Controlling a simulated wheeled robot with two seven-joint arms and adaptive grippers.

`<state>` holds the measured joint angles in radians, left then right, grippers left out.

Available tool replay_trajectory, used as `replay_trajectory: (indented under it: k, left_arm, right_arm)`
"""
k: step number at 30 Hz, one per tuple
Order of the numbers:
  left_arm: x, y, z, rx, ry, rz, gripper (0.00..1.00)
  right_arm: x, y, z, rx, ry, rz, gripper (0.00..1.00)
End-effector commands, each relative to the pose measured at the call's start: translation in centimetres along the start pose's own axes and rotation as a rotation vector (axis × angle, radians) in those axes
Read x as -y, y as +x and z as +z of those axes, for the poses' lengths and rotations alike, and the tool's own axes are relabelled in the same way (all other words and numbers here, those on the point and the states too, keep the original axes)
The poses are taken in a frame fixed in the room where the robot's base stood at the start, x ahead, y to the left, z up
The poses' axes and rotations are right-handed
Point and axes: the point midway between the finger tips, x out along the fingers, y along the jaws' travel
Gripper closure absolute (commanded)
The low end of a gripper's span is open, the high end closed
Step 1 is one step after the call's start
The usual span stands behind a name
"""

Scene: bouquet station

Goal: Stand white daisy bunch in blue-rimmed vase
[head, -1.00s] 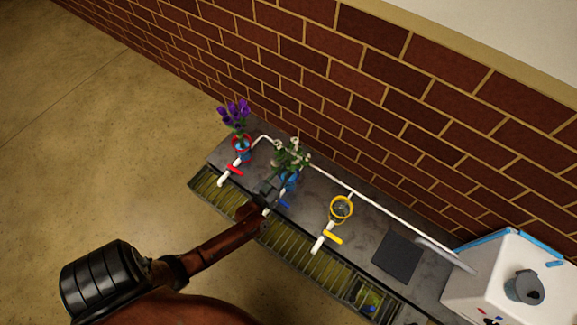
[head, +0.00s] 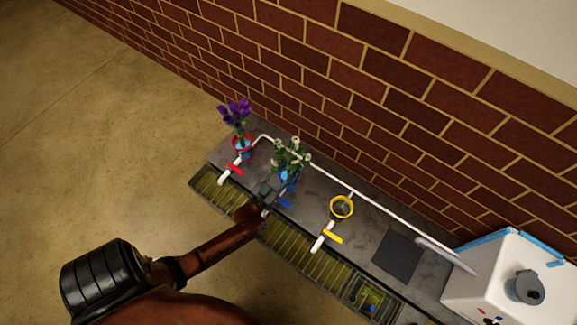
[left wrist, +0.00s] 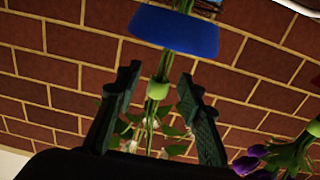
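The white daisy bunch (head: 291,152) stands with its stems in the blue-rimmed vase (head: 289,178) on the grey bench. In the left wrist view, which looks upside down, the stems with a green band (left wrist: 159,92) run into the blue rim (left wrist: 175,32). My left gripper (head: 267,193) is at the front of this vase. In the left wrist view its two fingers (left wrist: 158,85) stand apart on either side of the stems, with gaps on both sides. The lower part of the vase is partly hidden by the gripper. My right gripper is out of view.
A red-rimmed vase (head: 242,144) with purple flowers (head: 235,112) stands left. A yellow-rimmed vase (head: 341,207) stands right. Taps, including a yellow-handled one (head: 332,236), and a white pipe (head: 370,205) line the bench. A dark mat (head: 397,256) is bare. The brick wall is close behind.

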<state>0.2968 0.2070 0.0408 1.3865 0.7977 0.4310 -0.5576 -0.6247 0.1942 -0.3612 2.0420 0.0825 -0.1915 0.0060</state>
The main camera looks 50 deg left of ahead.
Motion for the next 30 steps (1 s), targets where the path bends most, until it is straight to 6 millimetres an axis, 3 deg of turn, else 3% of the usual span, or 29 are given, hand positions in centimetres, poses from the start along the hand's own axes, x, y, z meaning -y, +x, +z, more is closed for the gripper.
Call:
replay_trajectory:
  k: [9,15,30]
  left_arm:
    - [0.1,-6.5,0.1,0.002,0.0,-0.003,0.64]
    - [0.0,-9.7,0.0,0.001,0.001,0.0,0.64]
    - [-0.3,-11.8,0.3,0.016,0.003,0.018,0.64]
  right_arm:
    - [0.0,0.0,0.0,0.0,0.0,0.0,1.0]
    - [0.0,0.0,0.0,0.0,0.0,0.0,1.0]
    - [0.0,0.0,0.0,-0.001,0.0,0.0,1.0]
